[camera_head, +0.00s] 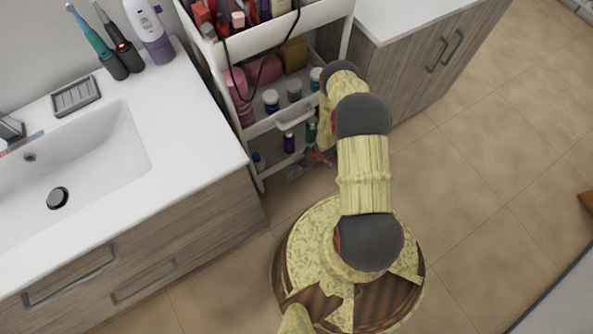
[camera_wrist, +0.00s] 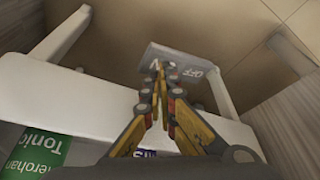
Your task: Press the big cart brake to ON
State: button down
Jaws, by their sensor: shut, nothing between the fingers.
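The cart brake (camera_wrist: 205,72) is a grey plate low on the white cart (camera_wrist: 70,103), seen at the top middle of the wrist view. The word OFF shows on its right part. Other lettering, partly hidden by my fingertips, is on its left part. My gripper (camera_wrist: 164,72) is shut and empty, and its tips overlap the plate's left part in the picture. I cannot tell whether they touch it. In the head view my gripper (camera_head: 319,156) is low at the cart's front, partly hidden by my arm.
The cart (camera_head: 350,22) stands between the sink cabinet (camera_head: 190,222) and a wooden cabinet (camera_head: 425,70). Bottles and jars fill its shelves. A green-labelled bottle (camera_wrist: 38,148) is close to my gripper in the wrist view.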

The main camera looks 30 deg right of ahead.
jog(key=shift+f, duration=1.15)
dwell(0.7)
jog(key=shift+r+p, duration=2.15)
jog(key=shift+r, duration=1.4)
